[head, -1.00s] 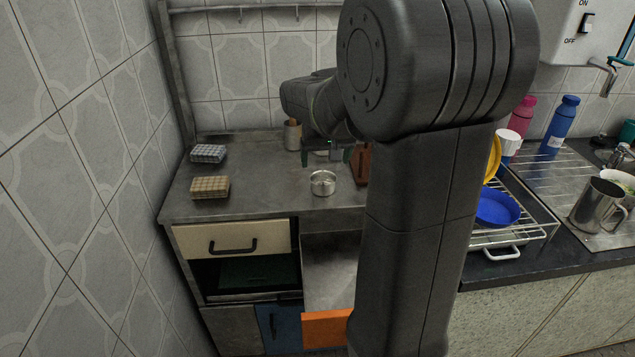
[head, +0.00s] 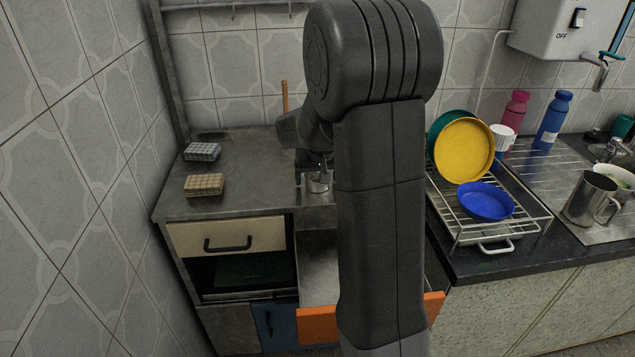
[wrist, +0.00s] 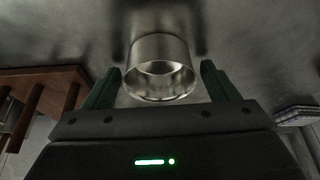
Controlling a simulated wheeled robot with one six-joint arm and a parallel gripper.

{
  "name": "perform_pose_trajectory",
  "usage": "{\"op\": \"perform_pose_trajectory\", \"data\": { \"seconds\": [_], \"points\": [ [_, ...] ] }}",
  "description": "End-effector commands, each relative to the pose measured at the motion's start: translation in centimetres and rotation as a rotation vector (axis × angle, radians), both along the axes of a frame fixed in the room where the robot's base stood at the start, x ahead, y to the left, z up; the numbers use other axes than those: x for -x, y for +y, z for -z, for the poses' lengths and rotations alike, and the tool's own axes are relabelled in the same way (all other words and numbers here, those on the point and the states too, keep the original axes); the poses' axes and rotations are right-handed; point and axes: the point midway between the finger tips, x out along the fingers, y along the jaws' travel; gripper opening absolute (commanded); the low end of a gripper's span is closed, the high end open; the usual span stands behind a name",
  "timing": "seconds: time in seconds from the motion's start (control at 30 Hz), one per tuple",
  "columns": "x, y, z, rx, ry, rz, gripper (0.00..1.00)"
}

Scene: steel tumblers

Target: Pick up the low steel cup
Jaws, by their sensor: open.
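The low steel cup (head: 318,186) stands on the steel counter near its front edge in the head view, partly covered by my gripper. In the wrist view the cup (wrist: 160,88) is a short, shiny, round cup with its open rim showing. My gripper (wrist: 161,68) is open, with one dark green finger on each side of the cup. Small gaps show between the fingers and the cup wall. In the head view my gripper (head: 315,172) is down at the cup, and my arm hides much of the counter's right part.
Two sponges, one grey (head: 202,151) and one tan (head: 204,185), lie on the counter's left. A wooden object (wrist: 45,90) stands left in the wrist view. A dish rack (head: 470,215) with a yellow plate (head: 464,150) and blue bowl (head: 487,201) is at right.

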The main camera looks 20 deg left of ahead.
Motion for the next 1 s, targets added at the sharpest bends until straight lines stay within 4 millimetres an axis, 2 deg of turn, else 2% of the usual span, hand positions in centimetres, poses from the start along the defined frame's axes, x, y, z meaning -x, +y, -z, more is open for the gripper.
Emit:
{"op": "perform_pose_trajectory", "data": {
  "seconds": [0.07, 0.3, 0.53, 0.67, 1.0],
  "points": [
    [0.0, 0.0, 0.0, 0.0, 0.0, 0.0, 0.79],
    [0.0, 0.0, 0.0, 0.0, 0.0, 0.0, 0.32],
    [0.0, 0.0, -0.1, 0.0, 0.0, 0.0, 0.32],
    [0.0, 0.0, -1.1, -0.001, -0.002, 0.0, 0.32],
    [0.0, 0.0, -7.7, -0.002, -0.002, 0.0, 0.32]
  ]
}}
